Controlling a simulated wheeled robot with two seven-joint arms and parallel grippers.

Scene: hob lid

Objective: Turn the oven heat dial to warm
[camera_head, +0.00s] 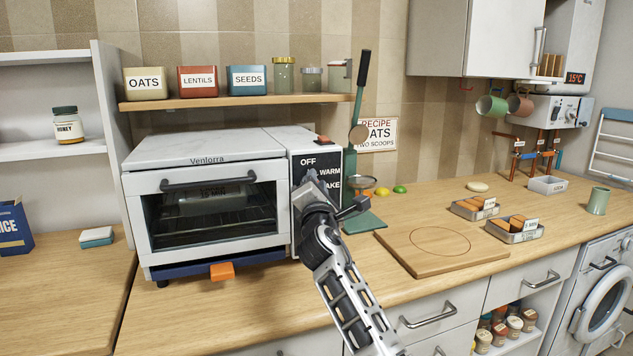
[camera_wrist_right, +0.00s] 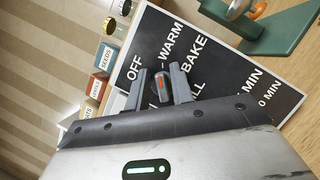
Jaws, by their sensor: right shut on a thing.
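The toaster oven (camera_head: 205,200) stands on the wooden counter with its door closed. Its black control panel (camera_head: 328,163) is on the right side, with OFF, WARM and BAKE readable. My right gripper (camera_head: 312,190) is at this panel and covers its middle and lower part in the head view. In the right wrist view, the heat dial (camera_wrist_right: 161,86), grey with an orange mark, sits between my right gripper's two fingers (camera_wrist_right: 160,90), which are shut on it. The mark points up the picture, roughly between OFF and WARM; the exact setting is unclear. My left gripper is not in view.
A green stand (camera_head: 362,220) with a tall lever is close to the right of the oven. A wooden board (camera_head: 440,245) and small trays (camera_head: 515,235) lie farther right. A shelf (camera_head: 235,102) with tins and jars hangs above the oven. An orange tab (camera_head: 222,271) sticks out below the door.

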